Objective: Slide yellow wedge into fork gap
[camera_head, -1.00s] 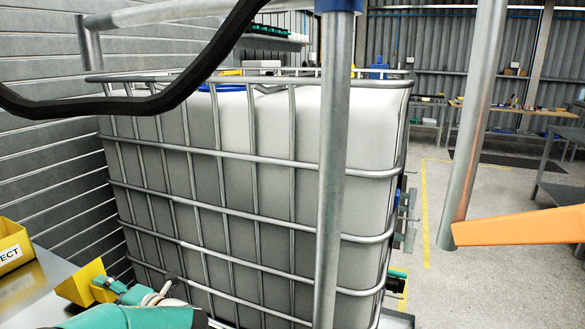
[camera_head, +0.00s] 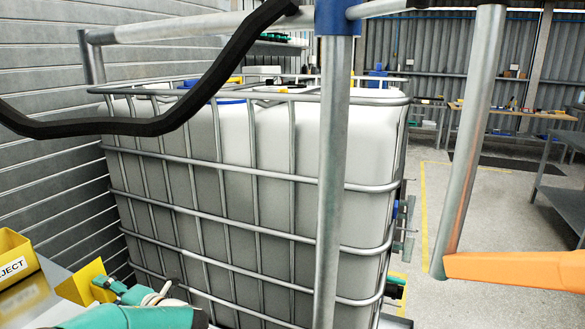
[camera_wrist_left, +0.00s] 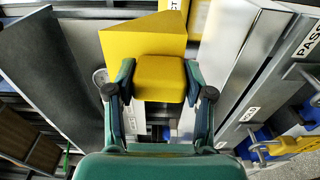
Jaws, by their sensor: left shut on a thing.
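My left gripper (camera_head: 110,290) is at the lower left of the head view, shut on the yellow wedge (camera_head: 82,281). In the left wrist view the gripper (camera_wrist_left: 160,85) has its two fingers on either side of the wedge's yellow grip block. The wider wedge body (camera_wrist_left: 143,37) points away beyond the fingertips. The wedge is by the grey metal surface at the left; I cannot tell whether it touches it. I cannot make out the fork gap for certain in either view. My right gripper is not in view.
A large white caged tank (camera_head: 270,200) fills the middle. A yellow bin labelled REJECT (camera_head: 14,258) stands at the far left. Metal posts (camera_head: 333,170) and a black bent bar (camera_head: 215,85) cross in front. An orange bar (camera_head: 515,270) reaches in from the right.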

